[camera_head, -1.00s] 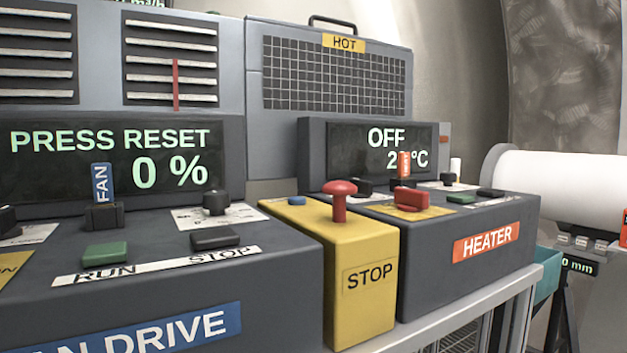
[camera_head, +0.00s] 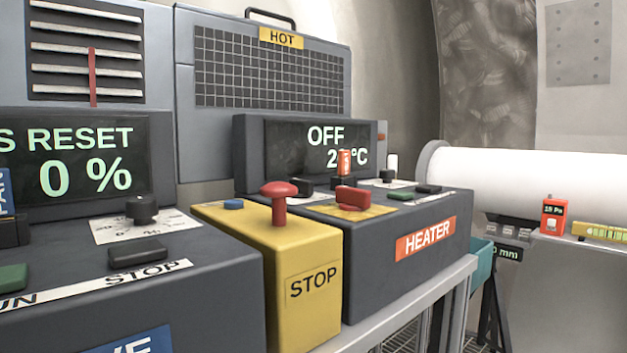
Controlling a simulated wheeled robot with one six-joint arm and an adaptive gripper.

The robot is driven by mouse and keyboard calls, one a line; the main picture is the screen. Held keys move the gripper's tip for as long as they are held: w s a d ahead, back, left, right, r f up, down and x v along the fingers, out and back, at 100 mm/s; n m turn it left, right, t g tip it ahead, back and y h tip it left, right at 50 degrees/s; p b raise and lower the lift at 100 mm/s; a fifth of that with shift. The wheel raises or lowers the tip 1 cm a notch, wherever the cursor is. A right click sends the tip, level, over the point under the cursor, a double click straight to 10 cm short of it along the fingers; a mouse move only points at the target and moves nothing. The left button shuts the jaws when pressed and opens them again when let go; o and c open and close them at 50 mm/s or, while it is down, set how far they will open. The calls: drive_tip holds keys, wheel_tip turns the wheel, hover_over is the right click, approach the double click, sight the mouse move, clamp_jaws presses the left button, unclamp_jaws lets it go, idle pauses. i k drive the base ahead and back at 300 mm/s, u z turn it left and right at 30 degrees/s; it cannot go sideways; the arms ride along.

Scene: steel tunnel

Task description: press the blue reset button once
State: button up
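The small round blue button (camera_head: 233,204) sits on top of the yellow stop box (camera_head: 305,285), behind and left of the red mushroom knob (camera_head: 279,200). Nothing covers the blue button. The fan display (camera_head: 80,158) at the left shows "S RESET" and "0 %", its left part cut off by the picture edge. My gripper is not in view.
The dark fan drive panel (camera_head: 190,285) stands left of the yellow box, with a black knob (camera_head: 142,208) and a black stop key (camera_head: 137,252). The heater panel (camera_head: 390,290) stands right, with a red switch (camera_head: 352,197). A white cylinder (camera_head: 530,180) lies further right.

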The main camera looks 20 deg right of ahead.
sight(233, 202)
drive_tip(key=z, duration=1.25)
drive_tip(key=k, duration=0.65)
drive_tip(key=u, duration=1.05)
drive_tip(key=i, duration=0.5)
drive_tip(key=k, duration=0.5)
drive_tip(key=z, duration=1.45)
drive_tip(key=i, duration=0.95)
drive_tip(key=u, duration=2.45)
